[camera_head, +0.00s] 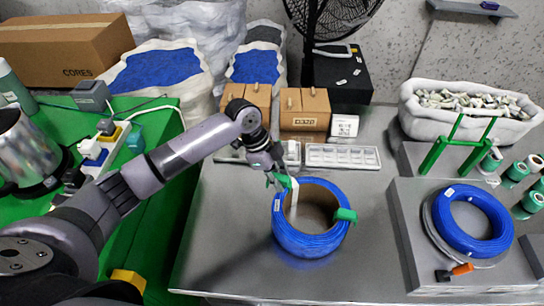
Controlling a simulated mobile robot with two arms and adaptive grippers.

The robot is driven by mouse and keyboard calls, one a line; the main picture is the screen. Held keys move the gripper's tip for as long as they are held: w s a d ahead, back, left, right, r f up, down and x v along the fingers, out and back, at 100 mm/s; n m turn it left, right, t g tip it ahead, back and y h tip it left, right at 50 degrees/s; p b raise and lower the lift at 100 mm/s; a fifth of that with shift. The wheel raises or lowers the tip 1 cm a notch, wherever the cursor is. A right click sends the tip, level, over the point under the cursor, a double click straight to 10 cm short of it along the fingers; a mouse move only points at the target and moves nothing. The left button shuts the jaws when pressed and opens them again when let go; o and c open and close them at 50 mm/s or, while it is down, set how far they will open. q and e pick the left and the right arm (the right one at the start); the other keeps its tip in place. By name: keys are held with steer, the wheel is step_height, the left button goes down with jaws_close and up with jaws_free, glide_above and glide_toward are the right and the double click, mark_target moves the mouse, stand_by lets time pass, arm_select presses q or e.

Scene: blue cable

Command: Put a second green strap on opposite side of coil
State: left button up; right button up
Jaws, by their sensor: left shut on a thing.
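A blue cable coil (311,244) lies on the grey metal table, its open middle showing a brown inside. One green strap (346,215) sits over the coil's right rim. My left gripper (277,176) is shut on another green strap (287,181) at the coil's upper-left rim. A white strip (294,197) hangs from there over the coil's opening. Whether this strap is closed around the cable cannot be told at this size. My right gripper is not in view.
A second blue coil (470,222) lies on a raised grey block at the right, beside an orange-handled tool (454,271). A green stand (457,143) and green rolls (515,174) are behind it. A white compartment tray (343,156) and boxes (305,112) stand behind the coil.

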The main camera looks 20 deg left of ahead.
mark_target(279, 198)
arm_select(q)
steer(key=shift+s+d+f, duration=0.1)
steer(key=shift+s+d, duration=0.05)
steer(key=shift+s, duration=0.05)
step_height(279, 198, down, 4)
steer(key=b, duration=0.4)
steer(key=shift+w, duration=0.1)
steer(key=shift+r, duration=0.25)
steer(key=shift+f, duration=0.15)
steer(key=shift+f+p, duration=0.1)
steer(key=shift+p, duration=0.4)
steer(key=shift+f, duration=0.2)
steer(key=shift+f+b, duration=0.3)
steer(key=shift+f, duration=0.1)
steer(key=shift+r, duration=0.2)
steer(key=shift+r+p, duration=0.5)
steer(key=shift+p, duration=0.35)
